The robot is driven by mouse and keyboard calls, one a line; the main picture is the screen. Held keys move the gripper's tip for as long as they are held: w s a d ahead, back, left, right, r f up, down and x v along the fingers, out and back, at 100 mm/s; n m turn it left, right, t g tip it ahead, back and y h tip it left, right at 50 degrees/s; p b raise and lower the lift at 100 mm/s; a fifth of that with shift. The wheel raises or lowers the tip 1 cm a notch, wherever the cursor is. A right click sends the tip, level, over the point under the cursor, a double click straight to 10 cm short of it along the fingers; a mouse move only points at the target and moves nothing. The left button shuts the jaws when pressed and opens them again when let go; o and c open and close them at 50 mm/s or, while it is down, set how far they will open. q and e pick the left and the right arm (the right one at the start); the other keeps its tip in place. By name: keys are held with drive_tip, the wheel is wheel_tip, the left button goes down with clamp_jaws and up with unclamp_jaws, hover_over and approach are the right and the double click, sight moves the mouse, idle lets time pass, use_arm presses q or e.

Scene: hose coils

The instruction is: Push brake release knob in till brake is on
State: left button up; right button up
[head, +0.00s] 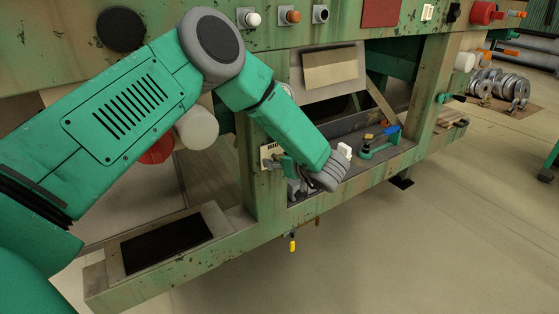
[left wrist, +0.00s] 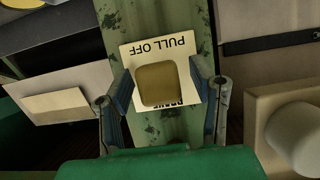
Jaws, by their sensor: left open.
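The brake release knob (left wrist: 158,84), a yellowish rounded square, stands in front of a white label plate (left wrist: 158,47) reading "PULL OFF", upside down in the left wrist view. The lower word is partly hidden by the knob. My left gripper (left wrist: 160,72) is open, with one finger on each side of the knob. Small gaps seem to show between fingers and knob; contact I cannot tell. In the head view the label plate (head: 267,153) is on the green post, beside my left gripper (head: 292,178). How far in the knob sits is unclear. My right gripper is not in view.
The green post (head: 263,195) carries the plate. A tray (head: 385,155) with small tools lies right of my left wrist. A white cylinder (left wrist: 297,138) stands right of the knob in the wrist view. Metal coils (head: 498,86) lie at far right; the floor (head: 420,250) in front is clear.

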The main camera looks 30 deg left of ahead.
use_arm(q)
drive_tip(key=v, duration=1.2)
drive_tip(key=shift+f, duration=0.15)
drive_tip(key=s+d+f+m+t+h+p, duration=0.35)
drive_tip(key=s+f+m+h+p, duration=0.25)
drive_tip(key=s+f+m+h, duration=0.5)
drive_tip(key=s+a+f+m+g+p, duration=0.1)
drive_tip(key=s+g, duration=0.3)
drive_tip(key=s, duration=0.8)
drive_tip(key=s+f+m+g+h+p, duration=0.1)
drive_tip(key=s+f+m+g+p, duration=0.1)
drive_tip(key=s, duration=1.1)
drive_tip(key=shift+s+a+f+g, duration=0.35)
drive_tip(key=shift+f+g, duration=0.45)
drive_tip(key=shift+g, duration=0.15)
